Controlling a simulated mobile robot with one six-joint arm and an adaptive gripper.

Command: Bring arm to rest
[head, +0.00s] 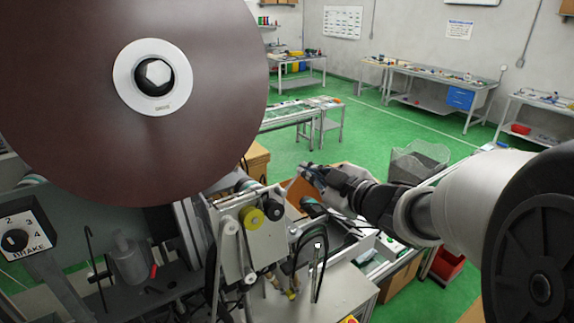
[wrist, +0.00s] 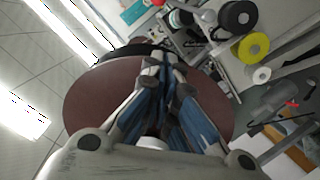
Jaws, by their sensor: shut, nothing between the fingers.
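My arm reaches in from the right of the head view, and my gripper (head: 308,172) is at its end, near the middle of the picture. It hangs in the air close to the machine with the rollers (head: 240,215), to the right of the large brown reel (head: 215,75). In the wrist view my gripper (wrist: 165,62) shows its blue-grey fingers drawn together at the tips, with nothing between them. The brown reel (wrist: 85,105) lies behind the fingers there. I cannot tell whether the fingertips touch anything.
A yellow roller (head: 251,217) and a dark roller (head: 272,208) sit on the machine. A brake dial (head: 15,240) is at the left. A wire basket (head: 420,158) and a red bin (head: 447,264) are to the right. Green floor (head: 370,125) is open beyond, before the workbenches (head: 430,80).

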